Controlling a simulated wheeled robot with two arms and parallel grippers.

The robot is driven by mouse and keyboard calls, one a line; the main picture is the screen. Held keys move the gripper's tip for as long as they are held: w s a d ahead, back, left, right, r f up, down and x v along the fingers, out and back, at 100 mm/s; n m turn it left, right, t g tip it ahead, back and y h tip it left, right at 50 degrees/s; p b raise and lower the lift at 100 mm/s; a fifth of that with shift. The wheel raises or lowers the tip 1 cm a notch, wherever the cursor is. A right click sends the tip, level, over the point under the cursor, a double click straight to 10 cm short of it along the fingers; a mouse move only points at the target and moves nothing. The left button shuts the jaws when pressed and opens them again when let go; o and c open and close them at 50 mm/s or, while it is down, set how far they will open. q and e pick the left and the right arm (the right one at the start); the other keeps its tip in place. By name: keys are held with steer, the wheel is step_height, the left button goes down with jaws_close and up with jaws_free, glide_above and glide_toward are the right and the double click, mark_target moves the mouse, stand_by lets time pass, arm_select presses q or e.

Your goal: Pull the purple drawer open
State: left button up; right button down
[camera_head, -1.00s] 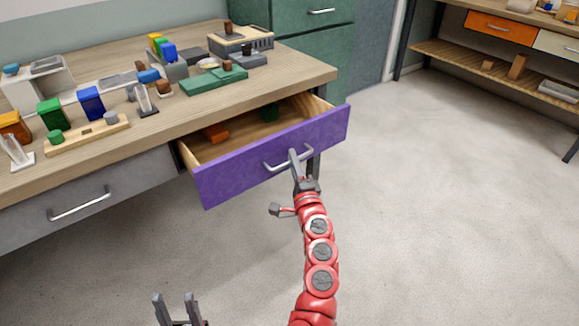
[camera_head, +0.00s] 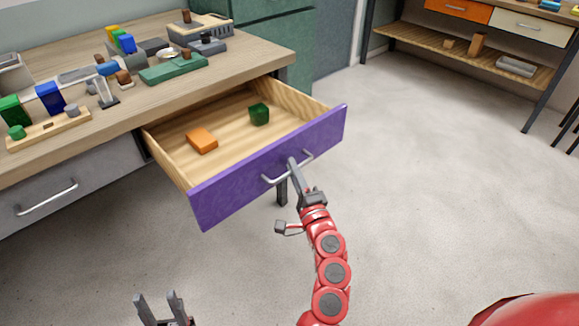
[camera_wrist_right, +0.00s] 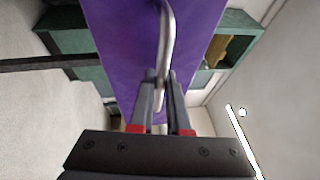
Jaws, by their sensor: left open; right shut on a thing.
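The purple drawer (camera_head: 250,180) stands well out from under the wooden workbench, with its inside showing. An orange block (camera_head: 202,140) and a dark green block (camera_head: 259,114) lie in it. My right gripper (camera_head: 293,167) is shut on the drawer's metal handle (camera_head: 272,180). In the right wrist view the fingers (camera_wrist_right: 161,90) close around the handle bar (camera_wrist_right: 167,40), against the purple front (camera_wrist_right: 115,50). My left gripper (camera_head: 157,299) is open and empty at the bottom of the head view, apart from the drawer.
The workbench top (camera_head: 245,62) holds several coloured blocks and fixtures. A grey drawer (camera_head: 60,190) is shut to the left of the purple one. A green cabinet (camera_head: 265,25) stands behind. The floor (camera_head: 430,180) on the right is clear. A shelf unit (camera_head: 480,65) stands far right.

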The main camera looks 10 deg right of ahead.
steer(key=c, duration=0.9)
jaws_free()
steer(key=shift+s, duration=0.1)
steer(key=p+v, duration=0.1)
steer(key=v, duration=1.6)
steer(key=shift+s+f+p, duration=0.1)
steer(key=shift+f+p, duration=0.05)
steer(key=shift+p, duration=0.15)
